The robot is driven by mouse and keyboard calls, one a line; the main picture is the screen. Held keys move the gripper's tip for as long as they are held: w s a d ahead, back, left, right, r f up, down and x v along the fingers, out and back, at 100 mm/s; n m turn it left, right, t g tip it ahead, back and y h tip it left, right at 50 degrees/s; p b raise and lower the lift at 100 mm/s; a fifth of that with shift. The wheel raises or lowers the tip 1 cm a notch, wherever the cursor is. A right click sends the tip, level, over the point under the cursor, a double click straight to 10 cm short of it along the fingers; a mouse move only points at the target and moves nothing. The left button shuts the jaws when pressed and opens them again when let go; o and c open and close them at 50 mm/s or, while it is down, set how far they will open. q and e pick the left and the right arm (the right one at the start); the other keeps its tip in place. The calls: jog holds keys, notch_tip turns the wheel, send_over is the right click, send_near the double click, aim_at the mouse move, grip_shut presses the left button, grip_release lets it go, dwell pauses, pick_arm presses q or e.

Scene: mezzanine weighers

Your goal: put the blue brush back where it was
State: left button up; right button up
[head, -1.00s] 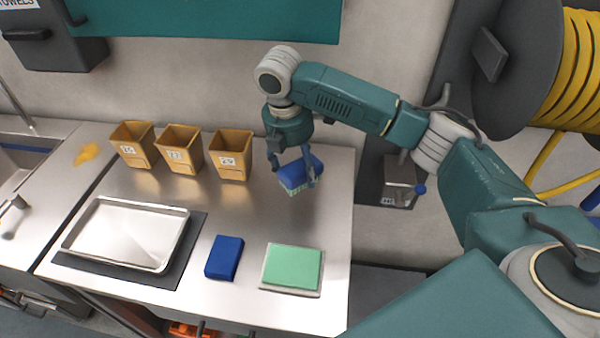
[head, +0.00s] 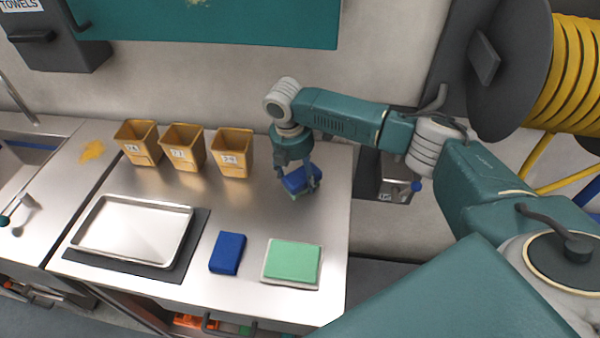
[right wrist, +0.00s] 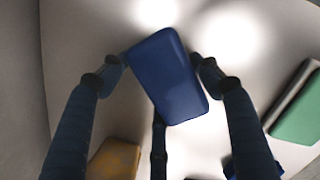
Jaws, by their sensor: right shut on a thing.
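The blue brush (head: 297,178) is between the fingers of my right gripper (head: 299,184), at the right rear of the steel counter. My right gripper is shut on it. In the right wrist view the brush (right wrist: 168,80) shows its smooth blue back, turned at a slant, with a fingertip on each side. Its bristles are hidden now. The brush is low, close to the counter; I cannot tell whether it touches. My left gripper is not in view.
Several things share the steel counter (head: 230,290): three yellow-brown bins (head: 232,153) at the back, a metal tray (head: 95,258) on a dark mat, a blue block (head: 227,253) and a green pad (head: 292,261) in front. Counter between bins and blocks is clear.

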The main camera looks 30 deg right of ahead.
aim_at(294, 174)
jog(key=o, duration=1.1)
jog(key=shift+f, duration=0.1)
jog(key=shift+a+r, duration=0.1)
jog(key=shift+r, duration=0.5)
notch_tip(294, 174, up, 11)
jog(key=a+b, duration=0.1)
jog(key=b, duration=0.2)
jog(key=shift+a, duration=0.3)
jog(key=shift+s+f, duration=0.1)
jog(key=shift+s, duration=0.1)
